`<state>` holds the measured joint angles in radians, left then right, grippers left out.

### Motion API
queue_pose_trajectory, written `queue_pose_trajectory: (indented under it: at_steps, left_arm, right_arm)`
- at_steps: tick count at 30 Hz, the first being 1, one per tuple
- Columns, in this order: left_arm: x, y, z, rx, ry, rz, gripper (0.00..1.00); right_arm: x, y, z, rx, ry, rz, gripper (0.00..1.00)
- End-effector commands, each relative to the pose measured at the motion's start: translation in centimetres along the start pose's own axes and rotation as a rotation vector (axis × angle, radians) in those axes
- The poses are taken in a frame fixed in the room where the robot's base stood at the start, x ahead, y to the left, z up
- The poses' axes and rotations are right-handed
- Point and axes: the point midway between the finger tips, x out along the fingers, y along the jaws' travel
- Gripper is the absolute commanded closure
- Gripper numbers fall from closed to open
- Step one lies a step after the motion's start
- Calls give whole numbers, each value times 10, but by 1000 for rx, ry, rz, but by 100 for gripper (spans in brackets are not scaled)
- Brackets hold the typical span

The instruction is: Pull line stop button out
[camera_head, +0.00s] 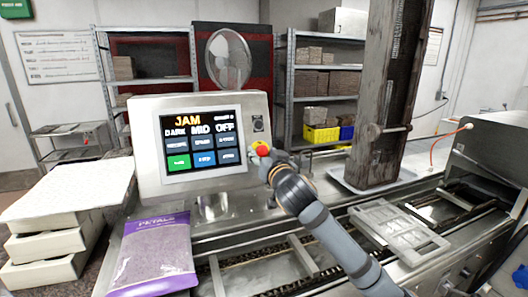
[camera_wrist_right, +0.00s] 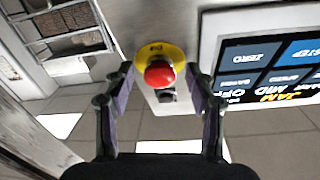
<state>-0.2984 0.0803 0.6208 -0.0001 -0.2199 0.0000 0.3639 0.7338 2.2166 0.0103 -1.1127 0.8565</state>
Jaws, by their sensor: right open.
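The line stop button (camera_head: 262,149) is a red mushroom head at the right side of the panel face, below a small dark switch. It also shows in the right wrist view (camera_wrist_right: 159,74), in front of its yellow backing plate (camera_wrist_right: 174,52). My right gripper (camera_wrist_right: 160,71) is open, with one fingertip on each side of the red head and gaps visible between. In the head view the right gripper (camera_head: 264,164) reaches up to the button from below right, partly hiding its surroundings. My left gripper is not in view.
The control panel (camera_head: 150,187) has a lit screen (camera_head: 203,138) reading JAM. A purple-labelled bag (camera_head: 155,252) and stacked white trays (camera_head: 55,242) lie at left. A conveyor with a metal mould frame (camera_head: 400,232) runs at right, beside a tall dark column (camera_head: 392,90).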

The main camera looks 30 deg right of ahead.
Motion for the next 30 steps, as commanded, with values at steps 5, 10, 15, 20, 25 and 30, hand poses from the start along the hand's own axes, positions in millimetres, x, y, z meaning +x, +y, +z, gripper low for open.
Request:
queue_pose_trajectory:
  at_steps: [5,10,15,20,25,30]
  left_arm:
    - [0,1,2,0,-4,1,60]
    - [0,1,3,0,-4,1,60]
    - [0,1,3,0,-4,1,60]
    - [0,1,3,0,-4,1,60]
    - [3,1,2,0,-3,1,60]
    - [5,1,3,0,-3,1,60]
  right_arm:
    - [0,0,0,0,0,0,48]
    - [0,0,0,0,0,0,71]
    - [0,0,0,0,0,0,94]
    - [0,0,0,0,1,0,100]
    - [-2,0,-1,0,2,-1,100]
    - [-5,0,-4,0,2,2,100]
